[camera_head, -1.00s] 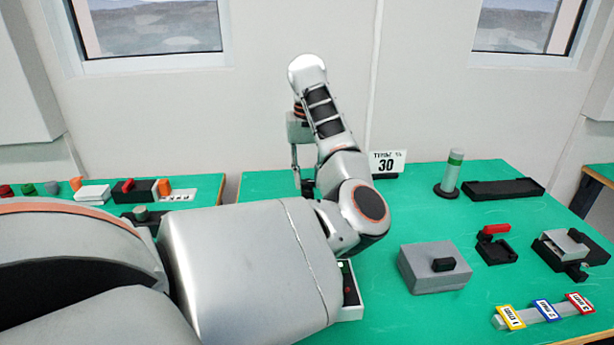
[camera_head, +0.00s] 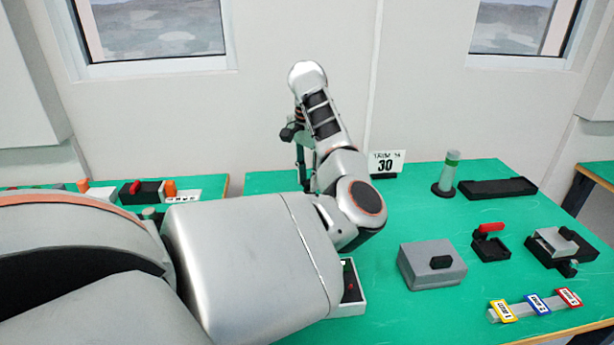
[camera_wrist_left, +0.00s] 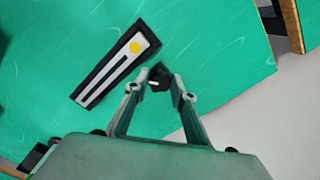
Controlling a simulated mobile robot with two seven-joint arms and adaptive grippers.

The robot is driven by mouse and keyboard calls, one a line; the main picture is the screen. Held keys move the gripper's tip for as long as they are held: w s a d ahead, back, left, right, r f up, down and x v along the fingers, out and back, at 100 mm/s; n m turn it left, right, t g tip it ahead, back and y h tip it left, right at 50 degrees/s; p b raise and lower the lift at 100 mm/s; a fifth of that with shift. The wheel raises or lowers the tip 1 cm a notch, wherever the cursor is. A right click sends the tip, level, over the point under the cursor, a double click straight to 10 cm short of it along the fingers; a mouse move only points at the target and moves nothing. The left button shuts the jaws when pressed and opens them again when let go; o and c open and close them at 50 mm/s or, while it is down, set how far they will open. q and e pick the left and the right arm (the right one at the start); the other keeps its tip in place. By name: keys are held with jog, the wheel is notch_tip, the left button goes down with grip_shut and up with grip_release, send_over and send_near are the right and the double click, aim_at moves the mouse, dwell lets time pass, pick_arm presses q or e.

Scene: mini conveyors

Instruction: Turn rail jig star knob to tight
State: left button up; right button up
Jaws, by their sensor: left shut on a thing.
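The rail jig (camera_wrist_left: 97,85) shows in the left wrist view as a dark bar with a white slotted face and a yellow dot near one end. A small black knob with a white mark, apparently the star knob (camera_wrist_left: 158,80), is beside the yellow-dot end. My left gripper (camera_wrist_left: 157,84) is shut on this knob, one finger on each side. In the head view my left gripper (camera_head: 301,165) is at the back of the green table, mostly hidden behind my own arm. The jig and knob are hidden there. My right gripper is not in view.
A grey box (camera_head: 431,266) and a red-handled clamp (camera_head: 490,245) stand nearer. My arm covers the table's left part.

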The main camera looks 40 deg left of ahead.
aim_at(308, 182)
pick_arm(q)
jog(key=m+p, duration=0.1)
jog(key=m, duration=0.2)
jog(key=shift+r+m, duration=0.15)
jog(key=shift+m, duration=0.25)
jog(key=shift+a+m+p, duration=0.1)
jog(key=shift+m+p, duration=0.4)
jog(key=shift+m, duration=0.5)
jog(key=shift+w+m+p, duration=0.1)
jog(key=shift+m+p, duration=0.2)
jog(key=shift+m, duration=0.5)
jog(key=o, duration=1.1)
notch_tip(308, 182, up, 12)
jog(key=shift+f, duration=0.15)
